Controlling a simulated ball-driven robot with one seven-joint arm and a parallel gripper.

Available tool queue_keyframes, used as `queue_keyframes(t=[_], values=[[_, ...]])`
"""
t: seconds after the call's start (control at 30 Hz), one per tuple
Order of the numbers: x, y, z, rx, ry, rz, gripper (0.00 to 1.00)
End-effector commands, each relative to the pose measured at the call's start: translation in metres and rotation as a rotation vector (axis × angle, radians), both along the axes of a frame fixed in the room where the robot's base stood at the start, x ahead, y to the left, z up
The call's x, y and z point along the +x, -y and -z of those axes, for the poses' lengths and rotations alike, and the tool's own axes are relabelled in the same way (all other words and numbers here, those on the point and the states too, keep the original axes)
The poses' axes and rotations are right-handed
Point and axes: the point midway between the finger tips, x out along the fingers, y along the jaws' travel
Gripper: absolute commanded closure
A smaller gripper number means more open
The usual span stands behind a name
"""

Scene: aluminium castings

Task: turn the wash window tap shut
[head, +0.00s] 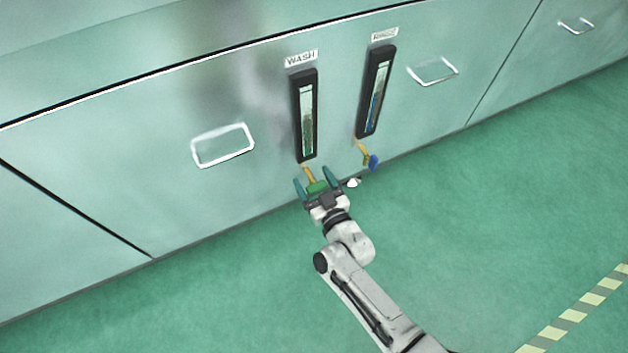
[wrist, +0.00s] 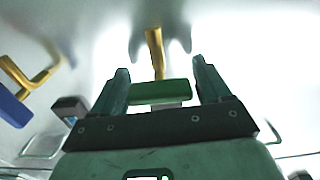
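The wash window (head: 307,120) is a tall black-framed sight glass with a WASH label above it. Below it the wash window tap has a brass stem (head: 309,173) and a green handle (head: 317,187). In the wrist view the green handle (wrist: 161,92) lies crosswise to the brass stem (wrist: 155,50). My gripper (head: 314,178) is open, with one teal finger on each side of the handle. In the wrist view my gripper (wrist: 160,72) shows a gap between each finger and the handle's ends, the right one small. Contact is not clear.
To the right is a second window (head: 376,92) with its own brass tap and blue handle (head: 371,161), also at left in the wrist view (wrist: 12,107). A white-framed pull handle (head: 222,146) is on the left panel. The green floor (head: 500,200) is open.

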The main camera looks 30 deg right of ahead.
Motion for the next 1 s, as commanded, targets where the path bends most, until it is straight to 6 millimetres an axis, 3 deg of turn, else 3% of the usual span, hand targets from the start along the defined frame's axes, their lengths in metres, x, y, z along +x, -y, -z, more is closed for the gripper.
queue_keyframes(t=[0.07,0.43,0.7,0.93,0.97,1.0], values=[[-0.0002,0.0,0.0001,0.0,0.0,0.0,0.31],[-0.0003,-0.0005,0.0001,0.0,0.0,-0.001,0.67],[-0.0004,-0.0006,0.0,0.059,-0.001,-0.001,0.71],[-0.0003,-0.0005,-0.0003,0.069,0.001,-0.001,0.71],[-0.0003,-0.0004,-0.0004,0.069,0.001,-0.001,0.4],[-0.0002,-0.0004,-0.0005,0.069,0.001,-0.001,0.36]])
